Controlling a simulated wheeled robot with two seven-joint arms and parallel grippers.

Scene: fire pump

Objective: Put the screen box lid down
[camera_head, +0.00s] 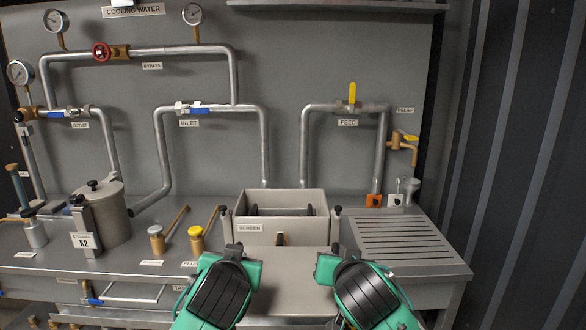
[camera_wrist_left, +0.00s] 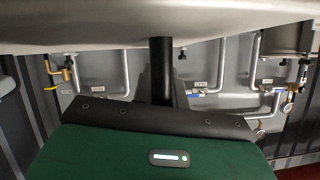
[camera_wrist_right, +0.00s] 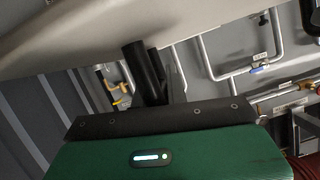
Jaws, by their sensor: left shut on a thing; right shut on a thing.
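The screen box (camera_head: 262,239) is a beige box labelled SCREEN, standing open-topped on the bench, with dark parts inside. A flat beige lid (camera_head: 282,292) is in front of it, between my two grippers, and also spans the top of the left wrist view (camera_wrist_left: 80,35) and the right wrist view (camera_wrist_right: 60,50). My left gripper (camera_head: 234,252) is shut on the lid's left side. My right gripper (camera_head: 338,252) is shut on its right side. The grip itself is partly hidden by the gripper bodies.
A slatted grey drainer (camera_head: 405,240) is right of the box. A lidded grey pot (camera_head: 104,215) and brass-fitted tools (camera_head: 196,238) stand to the left. Pipes with a yellow-handled feed valve (camera_head: 352,95) run along the back panel. A corrugated dark wall (camera_head: 530,130) bounds the right.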

